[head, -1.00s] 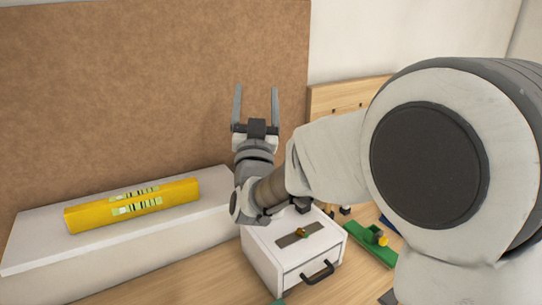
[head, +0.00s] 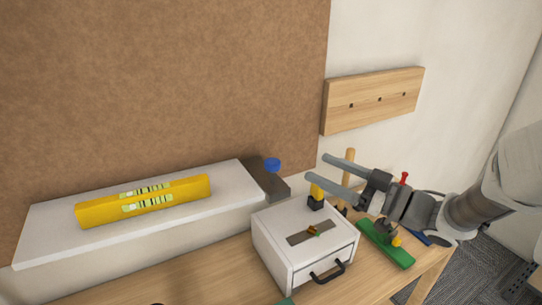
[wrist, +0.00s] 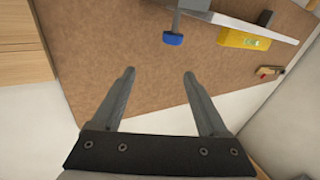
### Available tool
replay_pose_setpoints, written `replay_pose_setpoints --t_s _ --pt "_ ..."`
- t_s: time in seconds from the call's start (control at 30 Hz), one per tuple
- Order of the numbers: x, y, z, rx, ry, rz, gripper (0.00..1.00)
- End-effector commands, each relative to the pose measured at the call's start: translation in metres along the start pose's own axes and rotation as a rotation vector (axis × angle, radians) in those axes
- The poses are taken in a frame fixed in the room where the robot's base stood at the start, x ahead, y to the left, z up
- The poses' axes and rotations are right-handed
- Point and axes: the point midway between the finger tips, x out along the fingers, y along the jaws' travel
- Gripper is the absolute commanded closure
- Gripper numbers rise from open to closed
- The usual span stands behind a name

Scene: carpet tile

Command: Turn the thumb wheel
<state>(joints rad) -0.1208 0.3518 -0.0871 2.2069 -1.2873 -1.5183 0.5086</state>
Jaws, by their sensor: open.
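No part is plainly marked as the thumb wheel. A round blue knob (head: 272,164) sits on a dark grey block (head: 264,180) at the right end of the white shelf; the knob also shows at the top of the wrist view (wrist: 173,39).
A yellow level (head: 145,203) lies on the white shelf (head: 60,240). A white drawer box (head: 275,250) with a black handle and a small brass-coloured part on top stands on the wooden table. A wooden board (head: 372,98) is on the wall. Pegs and tools crowd below my gripper.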

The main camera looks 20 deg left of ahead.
Motion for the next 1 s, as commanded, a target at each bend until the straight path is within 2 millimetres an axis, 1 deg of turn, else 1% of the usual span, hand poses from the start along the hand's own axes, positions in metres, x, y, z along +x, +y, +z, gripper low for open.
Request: replay_pose_setpoints --t_s 0.03,0.1,0.2,0.27,0.37,0.47,0.9,1.0 --pt "-0.007 -0.004 0.005 0.02 -0.025 -0.02 0.23" --pt "-0.015 -0.009 0.012 0.044 -0.053 -0.045 0.23" --pt "-0.02 -0.014 0.017 0.062 -0.075 -0.066 0.23" --pt "-0.019 -0.015 0.018 0.066 -0.08 -0.071 0.23" --pt "-0.009 -0.017 0.019 0.066 -0.081 -0.076 0.23" --pt "0.007 -0.018 0.02 0.065 -0.08 -0.077 0.23" --pt "0.103 -0.026 0.027 0.064 -0.08 -0.076 0.23" --pt "0.121 -0.027 0.028 0.063 -0.079 -0.075 0.23"
